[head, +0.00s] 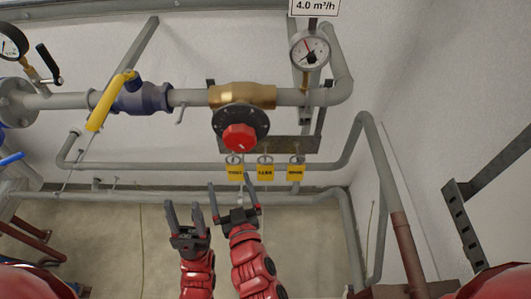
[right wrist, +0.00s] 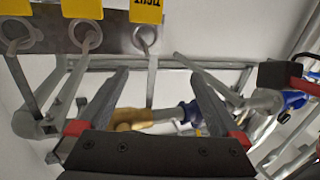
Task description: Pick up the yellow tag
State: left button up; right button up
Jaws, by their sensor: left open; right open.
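Three yellow tags with dark print hang in a row below the valve: a left tag (head: 234,172), a middle tag (head: 265,172) and a right tag (head: 295,172). Each hangs from a ring on a metal bracket. The right wrist view, seen upside down, shows tags cut by the top edge (right wrist: 82,8) (right wrist: 146,9). My right gripper (head: 231,186) is open and empty, just below the left tag in the head view. Its jaws also show open in the right wrist view (right wrist: 160,73), with no tag between them. My left gripper (head: 183,206) is open and empty, further left.
A red-knobbed valve (head: 239,137) sits above the tags on a grey pipe, with a gauge (head: 309,49) to its right. A yellow lever (head: 111,101) is at left. Grey pipes (head: 210,167) run behind the tags. A perforated rail (head: 470,222) is at the right.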

aim_at(265, 171)
jog(key=s+d+f+m+g+h, duration=0.3)
jog(key=d+f+m+h, duration=0.15)
jog(key=d, duration=0.35)
jog(key=shift+n+h, duration=0.35)
jog(key=b+x, duration=1.1)
jog(key=shift+w+d+r, duration=0.1)
jog(key=shift+w+d, duration=0.05)
jog(key=shift+w, duration=0.45)
jog(key=shift+w+d+r, duration=0.1)
jog(key=shift+w, duration=0.4)
jog(key=p+x, duration=0.2)
jog(key=x, duration=0.1)
jog(key=shift+w+d, duration=0.1)
jog(key=shift+d, duration=0.05)
jog(key=shift+w+f, duration=0.35)
jog(key=shift+w, duration=0.2)
jog(key=c, duration=1.4)
jog(key=shift+c, duration=0.2)
jog(key=shift+r, duration=0.15)
